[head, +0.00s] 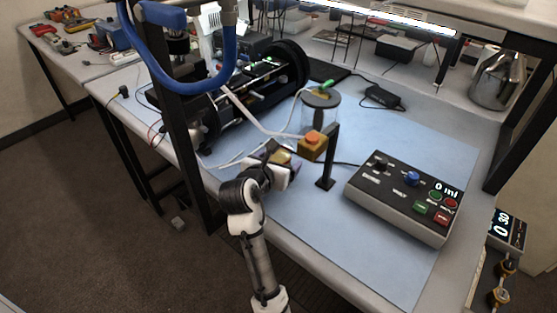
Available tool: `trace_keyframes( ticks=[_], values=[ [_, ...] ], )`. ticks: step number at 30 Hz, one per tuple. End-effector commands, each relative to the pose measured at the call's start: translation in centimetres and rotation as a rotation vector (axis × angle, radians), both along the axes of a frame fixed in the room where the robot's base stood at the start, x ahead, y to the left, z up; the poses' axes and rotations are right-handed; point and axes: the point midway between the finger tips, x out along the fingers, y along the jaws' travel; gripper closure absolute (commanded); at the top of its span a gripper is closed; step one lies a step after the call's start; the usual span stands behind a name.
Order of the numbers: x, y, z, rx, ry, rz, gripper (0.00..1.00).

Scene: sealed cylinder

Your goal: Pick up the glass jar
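The glass jar (320,112) is a clear cylinder with a dark lid and a green piece on top. It stands upright on the blue mat near the middle of the bench. My gripper (287,161) is at the end of my white and black arm, in front of the jar and lower left of it. It is apart from the jar as far as I can see. Its fingers are small and partly hidden by the wrist, so I cannot tell whether they are open.
A black post (329,158) on a small foot stands right of the yellow box. A control box (405,197) with knobs and buttons is at the right. A black cylindrical frame (258,85) lies behind left. White tubes run to the jar. The mat (340,255) is clear in front.

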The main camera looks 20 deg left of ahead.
Motion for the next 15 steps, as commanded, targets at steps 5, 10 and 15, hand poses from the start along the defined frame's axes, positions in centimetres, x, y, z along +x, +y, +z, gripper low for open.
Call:
trace_keyframes(
  ticks=[5, 10, 15],
  values=[
    [-0.02, 0.0, 0.02, 0.0, 0.0, 0.0, 0.41],
    [-0.02, 0.0, 0.02, 0.0, 0.0, 0.0, 0.63],
    [-0.03, 0.0, 0.08, 0.0, -0.001, 0.0, 0.69]
  ],
)
